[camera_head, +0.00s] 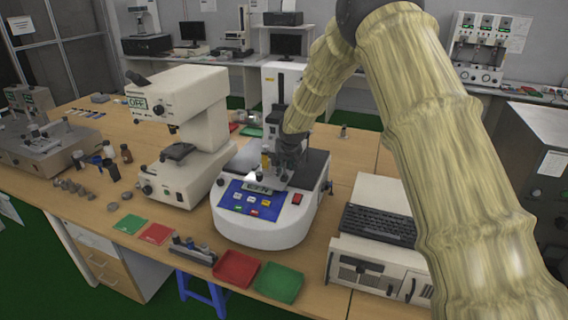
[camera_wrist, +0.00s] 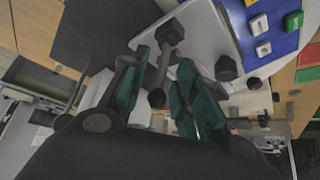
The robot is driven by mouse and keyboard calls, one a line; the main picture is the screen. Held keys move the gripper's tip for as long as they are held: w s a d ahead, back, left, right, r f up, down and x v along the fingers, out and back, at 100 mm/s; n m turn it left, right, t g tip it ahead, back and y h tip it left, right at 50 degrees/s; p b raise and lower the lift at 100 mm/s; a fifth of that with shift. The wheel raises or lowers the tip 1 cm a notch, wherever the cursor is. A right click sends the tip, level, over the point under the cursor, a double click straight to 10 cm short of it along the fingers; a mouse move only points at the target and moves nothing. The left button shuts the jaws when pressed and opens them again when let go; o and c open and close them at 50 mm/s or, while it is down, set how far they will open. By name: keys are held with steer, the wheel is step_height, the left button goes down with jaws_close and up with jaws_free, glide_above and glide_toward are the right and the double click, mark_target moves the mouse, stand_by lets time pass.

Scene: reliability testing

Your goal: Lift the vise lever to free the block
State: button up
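The white tester (camera_head: 262,232) with a blue front panel stands mid-bench. My gripper (camera_head: 278,180) is low over its dark top plate, just behind the panel, and largely covers the vise area in the head view. In the wrist view, my gripper's teal fingers (camera_wrist: 160,88) stand apart. A dark grey metal bar with a blocky end (camera_wrist: 170,32), possibly the vise lever, runs between them. Gaps show beside the bar, and I cannot tell whether a finger touches it. The block cannot be made out clearly.
A cream microscope (camera_head: 180,135) stands close left of the tester. A computer with a keyboard (camera_head: 380,224) is at its right. Red (camera_head: 236,270) and green (camera_head: 278,283) trays lie in front. A dark round knob (camera_wrist: 226,68) shows right of my fingers.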

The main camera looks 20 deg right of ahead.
steer(key=v, duration=1.2)
steer(key=shift+a, duration=0.15)
steer(key=shift+r, duration=0.1)
